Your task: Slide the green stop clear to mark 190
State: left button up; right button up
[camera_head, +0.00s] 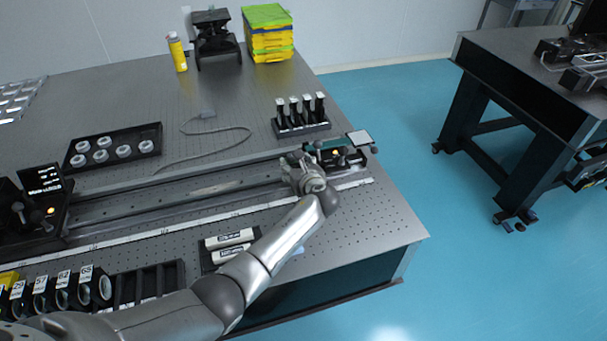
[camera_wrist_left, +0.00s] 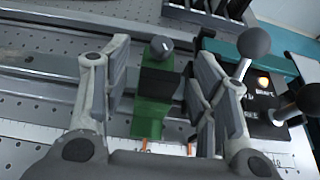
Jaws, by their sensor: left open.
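The green stop (camera_wrist_left: 148,118) has a black upper part with a dark round knob and stands over the white scale strip (camera_wrist_left: 20,130) in the left wrist view. My left gripper (camera_wrist_left: 162,60) is open, with one finger on each side of the stop. There seems to be a gap on both sides. In the head view my left gripper (camera_head: 303,168) is over the right end of the long rail (camera_head: 190,191) and hides the stop. The scale (camera_head: 170,228) runs along the rail's front edge; its numbers are too small to read. My right gripper is not in view.
Close right of the gripper is a black end unit (camera_head: 345,157) with ball-tipped levers and an orange light. A rack of upright posts (camera_head: 301,125) stands behind. Two white cylinders (camera_head: 228,240) lie in front of the rail. A second table (camera_head: 520,80) is at right.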

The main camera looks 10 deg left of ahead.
pick_arm(q)
jog(key=v, duration=1.1)
jog(key=shift+a, duration=0.1)
